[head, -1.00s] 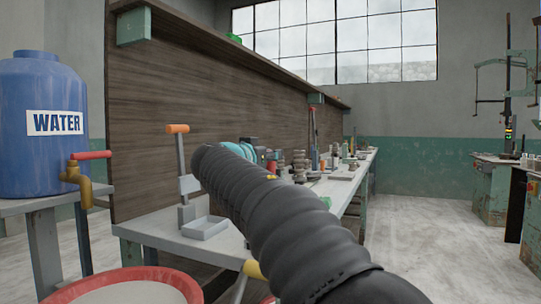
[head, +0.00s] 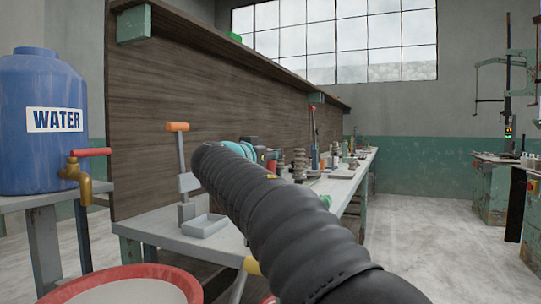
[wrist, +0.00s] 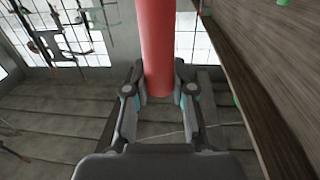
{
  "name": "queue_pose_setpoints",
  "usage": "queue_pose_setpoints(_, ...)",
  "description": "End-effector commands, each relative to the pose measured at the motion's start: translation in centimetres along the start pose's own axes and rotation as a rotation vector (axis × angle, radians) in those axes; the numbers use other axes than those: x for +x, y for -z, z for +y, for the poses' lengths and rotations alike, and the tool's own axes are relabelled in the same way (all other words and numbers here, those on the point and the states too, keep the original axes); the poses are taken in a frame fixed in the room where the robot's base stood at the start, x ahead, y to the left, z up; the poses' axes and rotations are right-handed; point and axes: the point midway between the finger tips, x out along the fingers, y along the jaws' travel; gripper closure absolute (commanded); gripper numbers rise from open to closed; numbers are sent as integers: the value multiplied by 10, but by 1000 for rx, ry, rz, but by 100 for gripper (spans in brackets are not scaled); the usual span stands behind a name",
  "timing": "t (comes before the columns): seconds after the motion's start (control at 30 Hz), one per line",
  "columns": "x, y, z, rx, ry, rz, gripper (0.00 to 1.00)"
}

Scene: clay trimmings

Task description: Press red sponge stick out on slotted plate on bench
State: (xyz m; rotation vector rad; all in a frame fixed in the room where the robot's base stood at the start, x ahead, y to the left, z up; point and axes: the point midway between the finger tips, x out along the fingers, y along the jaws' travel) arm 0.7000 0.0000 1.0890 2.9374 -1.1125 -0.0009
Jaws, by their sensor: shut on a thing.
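In the wrist view, my gripper (wrist: 160,92) is shut on a red sponge stick (wrist: 158,45), a smooth red cylinder. One finger presses on each side of it near its lower end in the picture; its other end runs out past the top edge. In the head view, my black sleeved arm crosses the bench (head: 165,230), and I cannot make out the gripper or the stick clearly. I cannot pick out the slotted plate with certainty among the small things farther along the bench.
A lever press (head: 187,190) with an orange handle and a grey tray (head: 204,226) stand at the bench's near end. A blue water barrel (head: 45,120) is at left, a red-rimmed bucket (head: 120,284) in front. A wooden back panel (head: 240,120) lines the bench.

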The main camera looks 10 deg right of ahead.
Motion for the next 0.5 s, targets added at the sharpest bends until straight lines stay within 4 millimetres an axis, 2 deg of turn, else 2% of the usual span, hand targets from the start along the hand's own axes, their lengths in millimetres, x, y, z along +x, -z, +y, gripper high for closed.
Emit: queue_pose_setpoints(0.5,0,-5,0,0,0,0,100)
